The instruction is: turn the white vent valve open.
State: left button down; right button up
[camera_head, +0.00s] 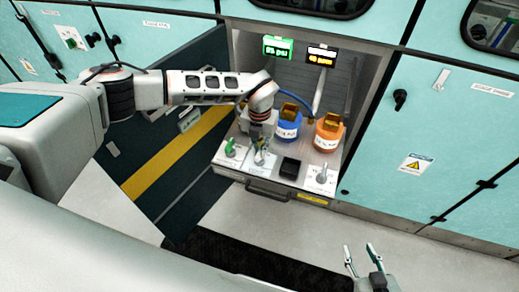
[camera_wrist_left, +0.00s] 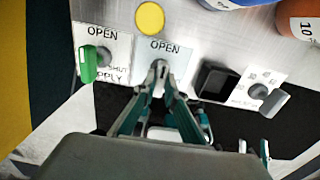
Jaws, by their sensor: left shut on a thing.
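The white vent valve's plate (camera_wrist_left: 181,60), marked OPEN, sits on the front panel between the green-handled supply valve (camera_wrist_left: 90,63) and a black square block (camera_wrist_left: 215,82). My left gripper (camera_wrist_left: 160,70) reaches down onto this plate, its fingers closed together on the valve's handle. The fingers hide most of the handle, so its exact angle is unclear. In the head view my left gripper (camera_head: 263,157) is over the same panel, just right of the green handle (camera_head: 230,148). My right gripper (camera_head: 361,257) is low in the head view, open and empty, away from the panel.
A blue container (camera_head: 287,124) and an orange container (camera_head: 328,132) stand behind the valves. A grey-handled valve (camera_head: 321,176) is at the panel's right. A green display (camera_head: 278,47) and an amber display (camera_head: 322,56) hang above. The floor before the panel is clear.

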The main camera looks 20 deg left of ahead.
pick_arm(q)
jog(key=shift+w, duration=0.1)
jog(key=c, duration=2.1)
grip_release()
notch_tip(320, 180, up, 12)
jog(key=shift+r, duration=0.1)
